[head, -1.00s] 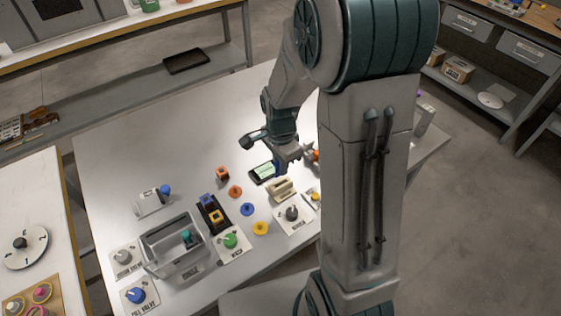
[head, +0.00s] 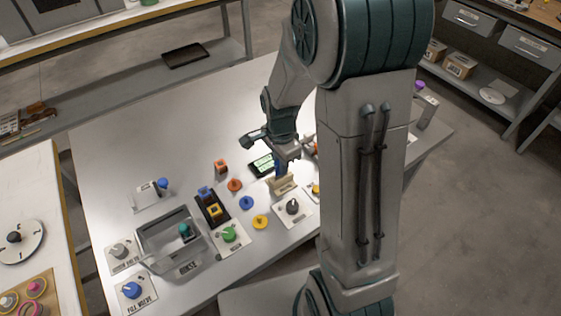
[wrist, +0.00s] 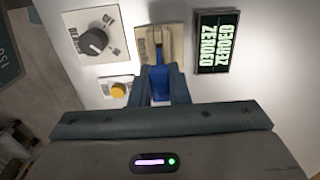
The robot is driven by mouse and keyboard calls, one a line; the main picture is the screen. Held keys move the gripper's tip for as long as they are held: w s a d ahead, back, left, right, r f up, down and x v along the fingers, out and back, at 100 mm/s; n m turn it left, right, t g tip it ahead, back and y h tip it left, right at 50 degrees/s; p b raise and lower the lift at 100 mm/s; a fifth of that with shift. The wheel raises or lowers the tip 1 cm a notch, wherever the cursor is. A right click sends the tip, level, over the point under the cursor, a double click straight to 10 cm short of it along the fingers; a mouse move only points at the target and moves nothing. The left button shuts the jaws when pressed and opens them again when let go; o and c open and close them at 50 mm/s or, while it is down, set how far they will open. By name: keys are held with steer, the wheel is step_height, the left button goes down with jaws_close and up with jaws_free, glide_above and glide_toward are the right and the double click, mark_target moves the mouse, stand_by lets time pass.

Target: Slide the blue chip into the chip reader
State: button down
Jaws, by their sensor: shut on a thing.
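The blue chip (wrist: 159,84) is between the fingertips of my gripper (wrist: 160,95), which is shut on it. In the head view the blue chip (head: 278,168) shows below my gripper (head: 284,163). The beige block, which looks like the chip reader (head: 284,187), stands on the table just in front of the chip. In the wrist view the reader (wrist: 174,42) is straight ahead and the chip's far end overlaps it. I cannot tell whether the chip is inside its slot or only above or against it.
A black display with green text (wrist: 216,42) lies beside the reader. A grey knob on a white plate (head: 293,206) and a yellow button (wrist: 118,90) are close by. Blue (head: 246,203), orange (head: 234,185) and yellow (head: 260,222) discs lie left of the reader.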

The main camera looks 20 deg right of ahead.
steer(key=shift+f+b, duration=1)
steer(key=shift+f, duration=0.35)
steer(key=shift+r+p, duration=0.8)
steer(key=shift+r, duration=0.35)
steer(key=shift+f+b, duration=0.9)
steer(key=shift+f, duration=0.25)
stand_by(0.8)
steer(key=shift+r+p, duration=0.85)
steer(key=shift+r, duration=0.3)
steer(key=shift+f+b, duration=1)
steer(key=shift+f, duration=0.35)
steer(key=shift+r, duration=0.1)
stand_by(0.4)
steer(key=shift+r+p, duration=1)
steer(key=shift+r, duration=0.25)
